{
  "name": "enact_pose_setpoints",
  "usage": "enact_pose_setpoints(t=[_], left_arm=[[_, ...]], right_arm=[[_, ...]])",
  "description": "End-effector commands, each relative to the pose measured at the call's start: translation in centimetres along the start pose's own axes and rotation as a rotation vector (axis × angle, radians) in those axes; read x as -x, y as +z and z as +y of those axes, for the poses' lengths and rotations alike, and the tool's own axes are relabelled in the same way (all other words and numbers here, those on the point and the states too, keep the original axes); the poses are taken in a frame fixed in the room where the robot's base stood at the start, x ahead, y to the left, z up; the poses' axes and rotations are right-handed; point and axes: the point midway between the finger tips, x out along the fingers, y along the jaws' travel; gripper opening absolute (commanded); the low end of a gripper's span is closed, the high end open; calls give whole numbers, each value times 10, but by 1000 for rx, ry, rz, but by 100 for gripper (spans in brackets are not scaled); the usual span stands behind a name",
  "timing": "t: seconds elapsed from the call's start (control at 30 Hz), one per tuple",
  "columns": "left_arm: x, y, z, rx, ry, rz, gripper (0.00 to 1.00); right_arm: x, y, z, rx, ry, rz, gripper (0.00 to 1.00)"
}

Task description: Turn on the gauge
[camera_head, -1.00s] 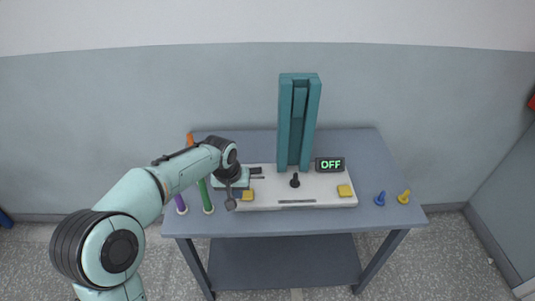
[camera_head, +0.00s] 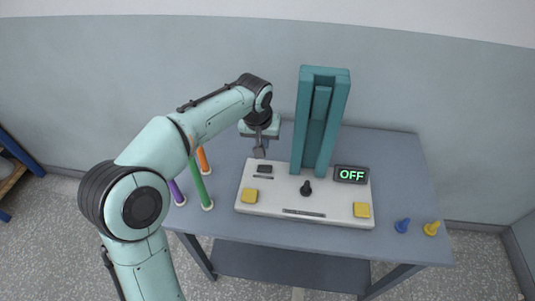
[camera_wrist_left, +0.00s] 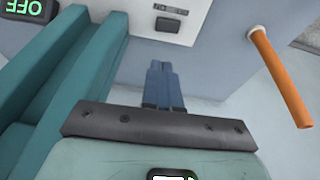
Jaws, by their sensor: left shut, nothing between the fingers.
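The gauge has a white base (camera_head: 330,207) with a tall teal column (camera_head: 320,120) and a small display (camera_head: 351,174) that reads OFF. A black knob (camera_head: 306,187) stands on the base in front of the column, and a small black button (camera_head: 265,169) sits at its back left. The wrist view also shows the display (camera_wrist_left: 30,8), upside down, and the black button (camera_wrist_left: 167,24). My left gripper (camera_head: 259,153) is shut and empty, pointing down just behind the button, left of the column. Its closed fingers (camera_wrist_left: 161,68) appear apart from the button. My right gripper is out of view.
Yellow pads (camera_head: 249,196) (camera_head: 361,210) sit on the base's front corners. Orange (camera_head: 203,160), green (camera_head: 198,185) and purple (camera_head: 176,193) rods stand left of the gauge. Blue (camera_head: 402,225) and yellow (camera_head: 431,228) pegs are at the table's right.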

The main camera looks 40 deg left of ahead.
Motion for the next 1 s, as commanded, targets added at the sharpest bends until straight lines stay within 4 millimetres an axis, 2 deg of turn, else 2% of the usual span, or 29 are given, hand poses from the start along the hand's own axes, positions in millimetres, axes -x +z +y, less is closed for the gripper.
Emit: enact_pose_setpoints(t=[0.17, 0.4, 0.6, 0.8, 1.0], left_arm=[[-29, 1, -1, 0, -3, -5, 0], [-82, 2, -1, 0, -2, -6, 0], [-115, 7, 1, -1, -1, -5, 0], [-131, 11, 4, -1, 0, -2, 0], [-134, 12, 4, 0, 1, 0, 0]], right_arm=[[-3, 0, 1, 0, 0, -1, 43], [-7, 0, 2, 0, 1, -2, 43], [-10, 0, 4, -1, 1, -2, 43], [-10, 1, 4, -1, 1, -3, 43], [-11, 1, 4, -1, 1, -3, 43]])
